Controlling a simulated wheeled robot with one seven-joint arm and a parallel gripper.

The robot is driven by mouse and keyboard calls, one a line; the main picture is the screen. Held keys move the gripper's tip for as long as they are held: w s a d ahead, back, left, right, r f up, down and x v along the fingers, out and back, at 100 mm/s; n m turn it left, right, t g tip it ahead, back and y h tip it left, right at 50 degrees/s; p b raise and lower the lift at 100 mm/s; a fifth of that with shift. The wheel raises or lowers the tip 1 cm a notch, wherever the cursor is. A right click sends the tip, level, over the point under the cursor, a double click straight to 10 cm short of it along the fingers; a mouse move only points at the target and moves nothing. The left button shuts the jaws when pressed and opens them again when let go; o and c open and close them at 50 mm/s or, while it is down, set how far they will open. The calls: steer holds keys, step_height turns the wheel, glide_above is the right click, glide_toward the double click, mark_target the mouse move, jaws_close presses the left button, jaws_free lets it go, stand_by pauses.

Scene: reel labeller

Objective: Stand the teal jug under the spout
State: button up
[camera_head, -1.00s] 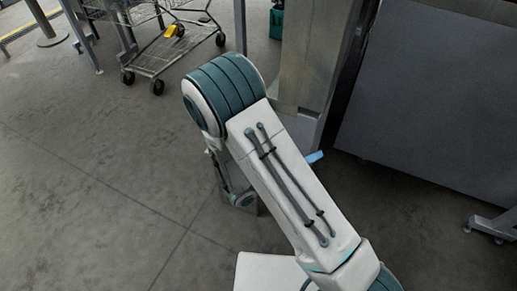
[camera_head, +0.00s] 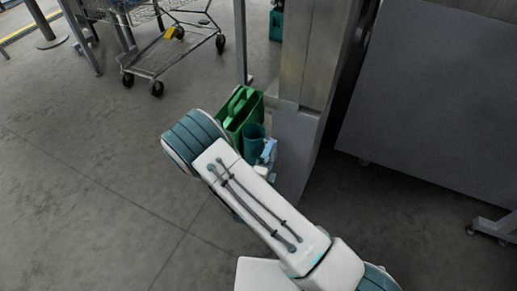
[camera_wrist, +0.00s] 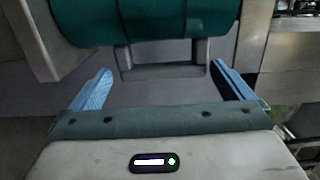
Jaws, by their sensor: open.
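The teal jug (camera_head: 253,138) shows in the head view as a dark teal cylinder beside the metal column, partly hidden by my arm. In the wrist view its rounded teal body (camera_wrist: 145,22) fills the top, with a grey handle-like bar (camera_wrist: 165,72) facing me. My gripper (camera_wrist: 163,88) is open, its two light blue fingers spread to either side of this bar, with nothing visibly clamped. In the head view a light blue finger (camera_head: 268,150) shows close to the jug. I cannot tell whether they touch. The jug's base is hidden, and I cannot make out the spout.
A green container with a handle (camera_head: 238,108) is just behind the jug. A metal column (camera_head: 300,130) stands close on the right, beside a large grey panel (camera_head: 430,110). A shopping cart (camera_head: 165,50) is at the back left. The floor at left is open.

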steer(key=b+x, duration=0.1)
steer(key=x, duration=0.5)
steer(key=shift+a+r+b, duration=0.15)
steer(key=shift+b, duration=0.25)
steer(key=c, duration=0.9)
steer(key=shift+r, duration=0.15)
